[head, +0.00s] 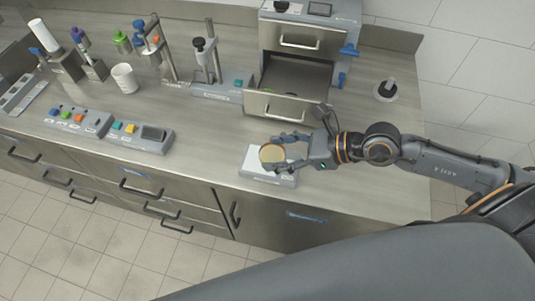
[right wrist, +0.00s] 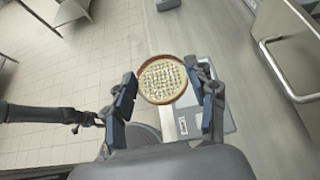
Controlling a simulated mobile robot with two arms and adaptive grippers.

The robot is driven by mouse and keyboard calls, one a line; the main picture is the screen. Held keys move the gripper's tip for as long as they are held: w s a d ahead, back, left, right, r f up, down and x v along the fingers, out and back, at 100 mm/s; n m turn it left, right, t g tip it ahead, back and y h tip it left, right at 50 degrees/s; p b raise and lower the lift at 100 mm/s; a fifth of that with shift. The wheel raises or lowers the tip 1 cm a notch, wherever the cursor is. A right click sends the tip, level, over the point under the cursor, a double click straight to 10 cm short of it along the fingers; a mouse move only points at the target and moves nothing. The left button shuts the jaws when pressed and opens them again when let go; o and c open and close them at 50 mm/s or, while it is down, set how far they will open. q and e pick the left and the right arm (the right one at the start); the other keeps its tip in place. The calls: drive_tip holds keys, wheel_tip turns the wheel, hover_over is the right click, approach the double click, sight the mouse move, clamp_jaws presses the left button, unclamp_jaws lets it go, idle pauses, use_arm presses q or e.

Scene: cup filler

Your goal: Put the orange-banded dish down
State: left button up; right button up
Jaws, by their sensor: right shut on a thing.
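The orange-banded dish (head: 272,154) is round, with an orange rim and a pale inside. In the right wrist view the dish (right wrist: 163,80) shows a dotted, grid-like pattern inside. My right gripper (head: 284,152) is shut on the dish, with its fingers on either side of the rim. The dish is over a flat white-topped device (head: 254,167) near the front edge of the counter. I cannot tell whether the dish touches that device. My left gripper is not in view.
Behind my right gripper stands a grey cabinet with an open drawer (head: 285,107). A round base with a dark post (head: 387,90) stands at the right. A stand (head: 209,75), a white cup (head: 124,78) and button panels (head: 142,135) are to the left.

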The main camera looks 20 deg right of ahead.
sight(268, 149)
drive_tip(key=w+f, duration=0.5)
drive_tip(key=shift+a+f, duration=0.25)
drive_tip(key=shift+a, duration=0.05)
drive_tip(key=f, duration=0.3)
drive_tip(key=shift+w+f, duration=0.25)
drive_tip(key=shift+f, duration=0.1)
drive_tip(key=shift+f, duration=0.15)
drive_tip(key=o, duration=1)
